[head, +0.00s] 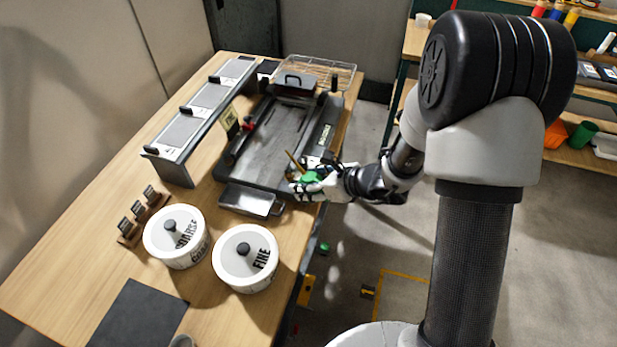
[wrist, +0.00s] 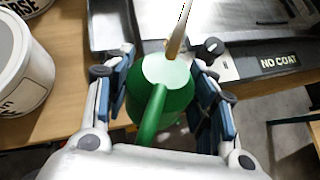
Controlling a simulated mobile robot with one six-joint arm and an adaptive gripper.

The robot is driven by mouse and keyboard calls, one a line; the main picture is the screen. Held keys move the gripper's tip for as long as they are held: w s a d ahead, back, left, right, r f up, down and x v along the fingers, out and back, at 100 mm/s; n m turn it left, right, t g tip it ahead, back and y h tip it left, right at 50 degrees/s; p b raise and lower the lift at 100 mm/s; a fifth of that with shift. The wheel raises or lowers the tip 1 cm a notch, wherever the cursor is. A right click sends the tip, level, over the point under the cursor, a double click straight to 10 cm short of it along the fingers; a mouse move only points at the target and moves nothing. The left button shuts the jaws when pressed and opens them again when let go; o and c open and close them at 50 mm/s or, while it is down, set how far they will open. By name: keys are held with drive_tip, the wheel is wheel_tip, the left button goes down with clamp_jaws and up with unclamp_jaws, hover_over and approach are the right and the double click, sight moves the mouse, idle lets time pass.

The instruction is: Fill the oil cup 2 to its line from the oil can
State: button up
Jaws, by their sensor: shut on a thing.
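The green oil can (wrist: 172,108) is between my gripper's (wrist: 160,95) blue-padded fingers, which are shut on it. Its thin brass-coloured spout (wrist: 178,32) points away toward the machine. In the head view the can (head: 313,177) and my gripper (head: 318,184) are at the near right corner of the dark machine bed (head: 275,140). A small dark round fitting (wrist: 212,45) stands beside a pale plate just right of the spout in the wrist view. I cannot tell whether it is oil cup 2. No fill line or oil level is readable.
White lidded pots marked COARSE (head: 175,236) and FINE (head: 245,258) stand on the wooden table. A small metal tray (head: 250,201) sits at the machine's near end. A raised shelf (head: 205,110) runs along its left. The table's right edge lies beneath my gripper.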

drive_tip(key=shift+s+d+r+g+h+p, duration=0.1)
drive_tip(key=shift+d+r+g+h+p, duration=0.2)
drive_tip(key=shift+p, duration=0.85)
drive_tip(key=p, duration=0.3)
drive_tip(key=shift+s+f+g+h, duration=0.1)
drive_tip(key=shift+s+g+h, duration=0.1)
drive_tip(key=shift+g+h, duration=0.15)
drive_tip(key=g+h+p, duration=0.1)
drive_tip(key=p, duration=0.6)
drive_tip(key=shift+s+d, duration=0.1)
drive_tip(key=shift+s, duration=0.05)
drive_tip(key=r+g+h+p, duration=0.1)
drive_tip(key=p, duration=0.6)
drive_tip(key=shift+r+g, duration=0.25)
drive_tip(key=shift+d+m+h+p, duration=0.1)
drive_tip(key=shift+m+h+p, duration=0.25)
drive_tip(key=shift+p, duration=1.35)
drive_tip(key=shift+b, duration=0.4)
